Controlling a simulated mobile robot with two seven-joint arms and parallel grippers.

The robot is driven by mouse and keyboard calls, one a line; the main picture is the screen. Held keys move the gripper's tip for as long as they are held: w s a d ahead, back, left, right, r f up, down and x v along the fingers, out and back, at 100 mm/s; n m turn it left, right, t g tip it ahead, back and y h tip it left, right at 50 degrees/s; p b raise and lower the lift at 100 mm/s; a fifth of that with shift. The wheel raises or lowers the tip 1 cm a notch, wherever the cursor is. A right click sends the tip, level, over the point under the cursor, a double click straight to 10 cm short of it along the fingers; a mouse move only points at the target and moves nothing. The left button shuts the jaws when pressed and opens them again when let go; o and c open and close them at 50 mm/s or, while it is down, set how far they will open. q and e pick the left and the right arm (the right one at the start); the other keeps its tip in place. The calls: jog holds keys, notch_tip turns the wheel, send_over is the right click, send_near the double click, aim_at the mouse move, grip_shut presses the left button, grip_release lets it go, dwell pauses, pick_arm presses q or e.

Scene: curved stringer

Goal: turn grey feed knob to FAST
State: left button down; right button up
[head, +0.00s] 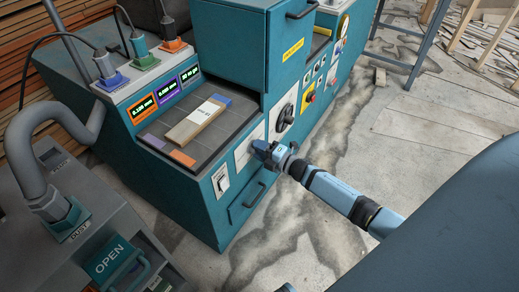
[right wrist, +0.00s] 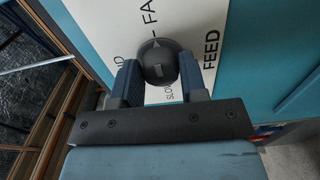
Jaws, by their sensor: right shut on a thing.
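The dark grey, round feed knob (right wrist: 158,60) sits on a white plate (right wrist: 208,20) marked FEED in the right wrist view. Part of a label starting "FA" shows above the knob, and SLOW shows partly below it. A pale mark on the knob's face appears to point up toward the "FA" label. My right gripper (right wrist: 160,82) is shut on the knob, with one blue finger on each side. In the head view my right gripper (head: 266,152) is at the machine's front panel and hides the knob. My left gripper is not in view.
A white switch (head: 221,181) and a drawer (head: 247,203) are lower left. A grey cabinet marked OPEN (head: 108,262) stands front left.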

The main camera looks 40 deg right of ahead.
jog(key=o, duration=0.9)
jog(key=v, duration=1.3)
jog(key=shift+s+d+p, duration=0.15)
jog(key=shift+s+p, duration=0.2)
jog(key=shift+p, duration=0.05)
